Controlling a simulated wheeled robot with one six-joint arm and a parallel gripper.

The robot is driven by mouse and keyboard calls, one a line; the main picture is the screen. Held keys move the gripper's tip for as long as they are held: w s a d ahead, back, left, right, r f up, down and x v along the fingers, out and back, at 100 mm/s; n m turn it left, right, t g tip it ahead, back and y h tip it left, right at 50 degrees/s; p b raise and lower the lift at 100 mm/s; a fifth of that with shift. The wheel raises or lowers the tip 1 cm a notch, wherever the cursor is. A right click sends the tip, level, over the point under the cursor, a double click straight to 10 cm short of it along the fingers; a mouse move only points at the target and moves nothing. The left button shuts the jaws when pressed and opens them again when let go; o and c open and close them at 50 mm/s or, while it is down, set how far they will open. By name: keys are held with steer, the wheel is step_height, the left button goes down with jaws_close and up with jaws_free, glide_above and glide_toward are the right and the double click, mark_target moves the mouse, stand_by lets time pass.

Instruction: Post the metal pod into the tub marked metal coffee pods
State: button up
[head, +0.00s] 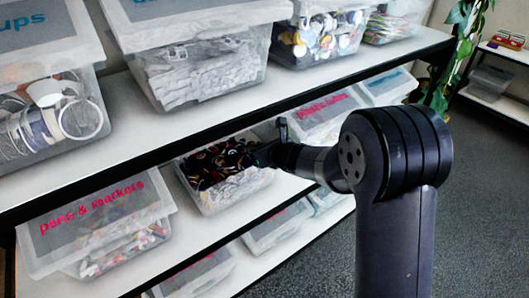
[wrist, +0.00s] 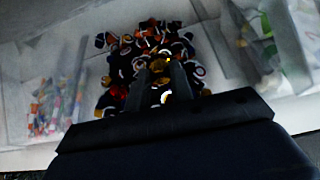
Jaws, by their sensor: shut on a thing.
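My gripper (head: 262,155) reaches in over an open clear tub (head: 226,196) on the middle shelf. The tub is heaped with dark, round pod-like pieces with coloured and pale rims. I cannot read a label on it in either view. In the wrist view my gripper (wrist: 161,78) points down at the heap, with its fingers close together on a small brownish-gold piece, likely the metal pod (wrist: 159,66). The piece is dark and hard to tell from the heap behind it. I cannot tell whether it touches the heap. The pod is not distinguishable in the head view.
A lidded tub marked pens & markers (head: 95,215) stands to the left, and another red-lettered tub (head: 322,112) to the right. The upper shelf's edge (head: 200,140) runs close above my gripper. More tubs stand above and below. Open floor lies to the right.

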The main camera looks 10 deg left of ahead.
steer(key=shift+w+a, duration=0.25)
steer(key=shift+a, duration=0.1)
steer(key=o, duration=1)
steer(key=b+v, duration=0.1)
steer(key=v, duration=1)
steer(key=shift+w+f, duration=0.1)
